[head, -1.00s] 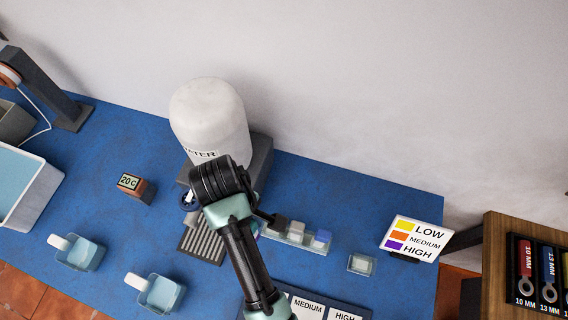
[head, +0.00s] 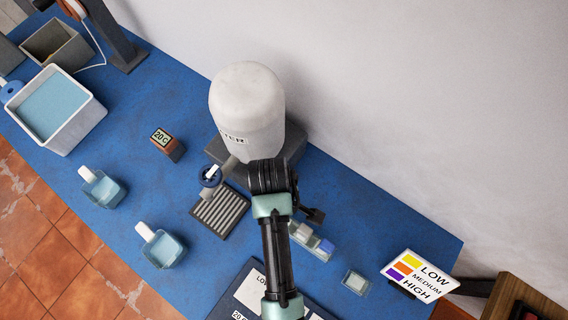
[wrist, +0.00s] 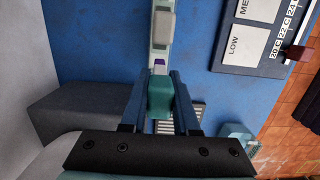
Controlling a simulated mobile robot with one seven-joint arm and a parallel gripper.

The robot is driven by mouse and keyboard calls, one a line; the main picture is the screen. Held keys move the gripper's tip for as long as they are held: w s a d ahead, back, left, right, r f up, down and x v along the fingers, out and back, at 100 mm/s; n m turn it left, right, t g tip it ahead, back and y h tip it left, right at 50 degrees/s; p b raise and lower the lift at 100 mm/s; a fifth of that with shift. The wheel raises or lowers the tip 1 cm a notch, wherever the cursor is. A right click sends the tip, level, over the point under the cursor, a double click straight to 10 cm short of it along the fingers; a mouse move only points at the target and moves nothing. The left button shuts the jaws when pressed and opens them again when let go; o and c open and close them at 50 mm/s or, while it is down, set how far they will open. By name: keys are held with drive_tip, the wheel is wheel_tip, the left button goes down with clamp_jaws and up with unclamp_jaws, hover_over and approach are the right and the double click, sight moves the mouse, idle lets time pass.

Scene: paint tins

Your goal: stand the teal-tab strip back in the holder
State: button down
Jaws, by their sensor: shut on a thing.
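My gripper (wrist: 156,100) is shut on the teal tab (wrist: 160,97) of the strip, between its two fingers. A small purple patch (wrist: 159,70) shows just beyond the tab; I cannot tell if it belongs to the strip. The strip's length is not clear. In the head view my arm hides the gripper, which is in front of the water tank's right side.
The water tank (head: 246,105) stands close behind my arm. A ribbed rack (head: 221,211) lies left of it, and a LOW/MEDIUM board (head: 246,290) in front.

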drive_tip(key=shift+f+p, duration=0.6)
drive_tip(key=shift+f, duration=1.8)
drive_tip(key=shift+f, duration=0.15)
drive_tip(key=c, duration=0.7)
unclamp_jaws()
drive_tip(key=shift+o, duration=0.2)
drive_tip(key=shift+f+b, duration=0.2)
drive_tip(key=shift+b, duration=0.4)
drive_tip(key=r, duration=0.8)
drive_tip(key=w+r, duration=0.1)
drive_tip(key=r, duration=0.3)
drive_tip(key=shift+a, duration=0.3)
drive_tip(key=shift+w+r+p, duration=0.1)
drive_tip(key=shift+r+p, duration=0.35)
drive_tip(key=shift+r, duration=0.2)
drive_tip(key=shift+a, duration=0.1)
